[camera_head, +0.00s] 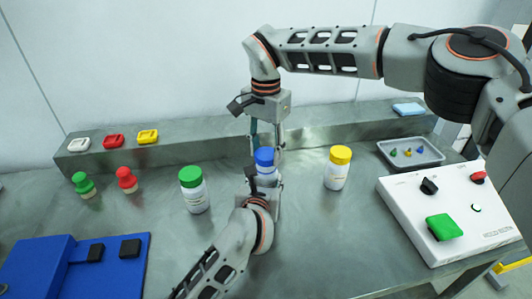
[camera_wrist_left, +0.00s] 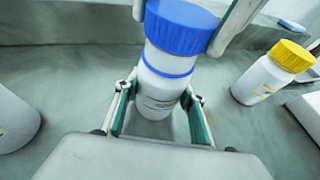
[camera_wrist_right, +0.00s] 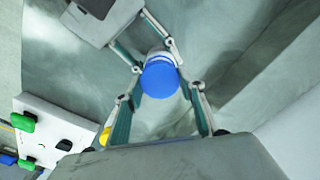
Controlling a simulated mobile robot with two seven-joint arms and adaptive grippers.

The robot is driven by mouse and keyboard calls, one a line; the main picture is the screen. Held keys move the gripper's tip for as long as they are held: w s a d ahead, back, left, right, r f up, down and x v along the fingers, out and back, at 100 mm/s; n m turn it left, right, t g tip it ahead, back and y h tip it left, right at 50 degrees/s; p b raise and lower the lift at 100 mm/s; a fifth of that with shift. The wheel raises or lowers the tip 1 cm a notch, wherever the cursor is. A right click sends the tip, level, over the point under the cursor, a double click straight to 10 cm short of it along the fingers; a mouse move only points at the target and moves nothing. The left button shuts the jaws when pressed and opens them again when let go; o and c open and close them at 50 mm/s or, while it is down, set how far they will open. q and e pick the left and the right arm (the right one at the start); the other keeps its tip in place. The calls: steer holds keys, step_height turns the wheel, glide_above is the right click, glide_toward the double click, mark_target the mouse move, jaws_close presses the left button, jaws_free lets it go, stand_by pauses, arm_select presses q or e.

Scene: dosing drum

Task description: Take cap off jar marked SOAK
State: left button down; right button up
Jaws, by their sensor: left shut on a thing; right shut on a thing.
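A white jar (camera_head: 267,173) with a blue cap (camera_head: 264,157) stands in the middle of the metal table. My left gripper (camera_head: 263,182) is shut around the jar's body, which also shows in the left wrist view (camera_wrist_left: 158,92). My right gripper (camera_head: 266,148) comes from above and is shut on the blue cap, seen from the top in the right wrist view (camera_wrist_right: 160,80). In the left wrist view a white band and a thin blue line show below the cap; I cannot tell whether the cap is apart from the jar. The label is not readable.
A green-capped jar (camera_head: 194,190) stands left and a yellow-capped jar (camera_head: 337,168) right. Further right are a grey tray (camera_head: 429,155) and a white control box (camera_head: 405,225). Green (camera_head: 84,185) and red (camera_head: 126,180) knobbed pieces and a blue fixture (camera_head: 40,265) are at left.

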mark_target(266, 154)
steer(key=shift+r, duration=0.3)
steer(key=shift+r, duration=1.9)
arm_select(q)
steer(key=c, duration=1.2)
jaws_free()
